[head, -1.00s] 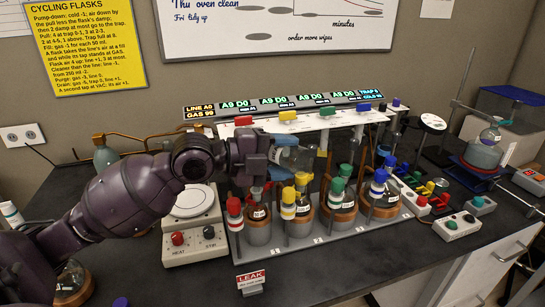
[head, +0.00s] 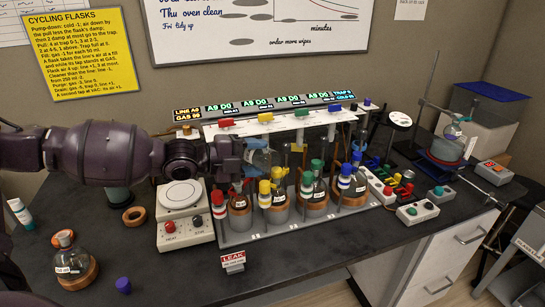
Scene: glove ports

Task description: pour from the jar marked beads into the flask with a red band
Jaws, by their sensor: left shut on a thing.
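My left gripper (head: 245,153) is shut on a clear glass vessel (head: 262,159) with a bluish tint. It holds the vessel above the left end of the flask rack, in front of the white tap panel. Any marking on the vessel is hidden or too small to read. Below stands a row of labelled flasks, the leftmost one (head: 239,203) behind a red-and-white post (head: 219,205). Another labelled flask (head: 68,262) sits in a cork ring at the lower left. I cannot tell for certain which flask carries a red band. My right gripper is not in view.
A white hotplate (head: 182,197) stands left of the rack (head: 262,238). A LEAK sign (head: 233,258) stands at the front. A purple stopper (head: 123,285) and an empty cork ring (head: 134,216) lie on the bench. Switch boxes (head: 420,211) and a round flask (head: 450,141) are at the right.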

